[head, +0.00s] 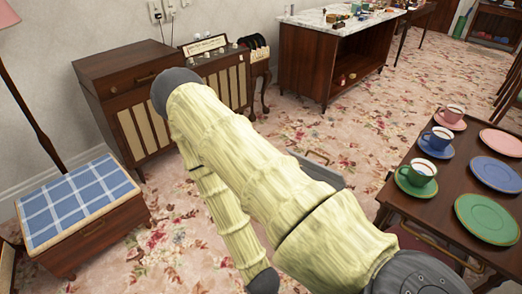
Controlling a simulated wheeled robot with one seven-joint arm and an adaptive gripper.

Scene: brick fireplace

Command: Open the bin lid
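No plain bin is clear in the head view. A low wooden box (95,243) stands on the carpet at the left, with a blue checked top (75,200) lying flat and closed on it. I cannot tell whether it is the bin. A grey flat thing (318,172) with a thin edge shows partly behind my arm near the middle; most of it is hidden and I cannot tell what it is. My arm crosses the middle of the view, bends at the upper left and comes back down to the bottom edge. My gripper is out of view.
A wooden table (397,195) with cups and plates stands close at the right. A wooden cabinet (110,90) and a radio-like cabinet (225,78) stand along the wall. A marble-topped counter (310,65) is behind. A lamp pole (32,115) rises at the left. Floral carpet (385,125) lies open between.

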